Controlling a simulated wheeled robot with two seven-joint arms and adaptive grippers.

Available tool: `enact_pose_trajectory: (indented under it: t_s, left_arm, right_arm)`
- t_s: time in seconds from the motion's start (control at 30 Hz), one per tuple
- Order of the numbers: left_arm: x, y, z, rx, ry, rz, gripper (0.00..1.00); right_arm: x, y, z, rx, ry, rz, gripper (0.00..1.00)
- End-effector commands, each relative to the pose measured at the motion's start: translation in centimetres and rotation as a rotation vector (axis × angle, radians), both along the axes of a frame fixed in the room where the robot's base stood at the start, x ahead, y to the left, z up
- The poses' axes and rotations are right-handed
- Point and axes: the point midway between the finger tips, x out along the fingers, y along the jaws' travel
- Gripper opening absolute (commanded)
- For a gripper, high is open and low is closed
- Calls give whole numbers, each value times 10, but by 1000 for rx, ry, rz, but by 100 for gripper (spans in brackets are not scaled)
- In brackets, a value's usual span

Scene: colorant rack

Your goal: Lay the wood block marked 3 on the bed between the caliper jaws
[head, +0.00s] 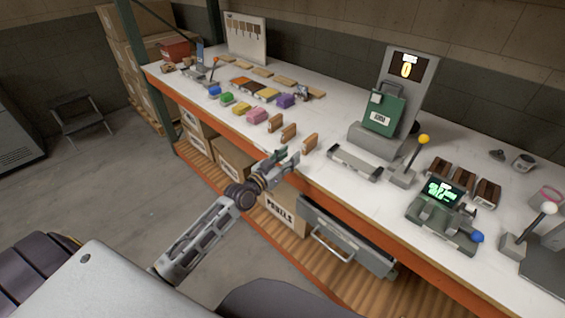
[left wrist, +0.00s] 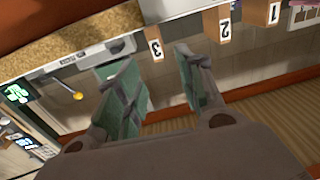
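The wood block marked 3 (left wrist: 155,44) shows in the left wrist view, just beyond the gap between my fingertips, apart from them. In the head view it appears to be the right-hand one of three upright blocks (head: 310,142) near the bench's front edge. My left gripper (head: 284,157) is open and empty in front of that edge, near the blocks. The wrist view shows its two green-padded fingers (left wrist: 153,70) spread apart. A grey device with a green-lit screen (head: 440,193) and blue knob stands to the right; it may be the caliper, but its jaws are unclear. My right gripper is out of view.
Blocks marked 2 (left wrist: 225,28) and 1 (left wrist: 266,14) stand beside block 3. A low grey tray-like fixture (head: 355,163) and yellow-knobbed lever (head: 423,140) lie right of the blocks. A tall grey stand (head: 408,75) rises behind. A drawer (head: 345,237) hangs below the bench edge.

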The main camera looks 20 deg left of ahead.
Motion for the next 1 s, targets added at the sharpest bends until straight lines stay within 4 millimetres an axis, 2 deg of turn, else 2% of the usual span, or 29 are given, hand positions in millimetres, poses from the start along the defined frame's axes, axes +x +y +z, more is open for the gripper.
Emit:
enact_pose_trajectory:
  t_s: [0.13,0.3,1.0]
  left_arm:
    - [-12,4,-1,0,1,0,38]
    - [-23,7,-1,0,1,0,38]
    - [-29,8,0,-1,0,0,38]
  right_arm:
    - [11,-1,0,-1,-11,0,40]
    - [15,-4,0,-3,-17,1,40]
    - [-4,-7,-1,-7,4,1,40]
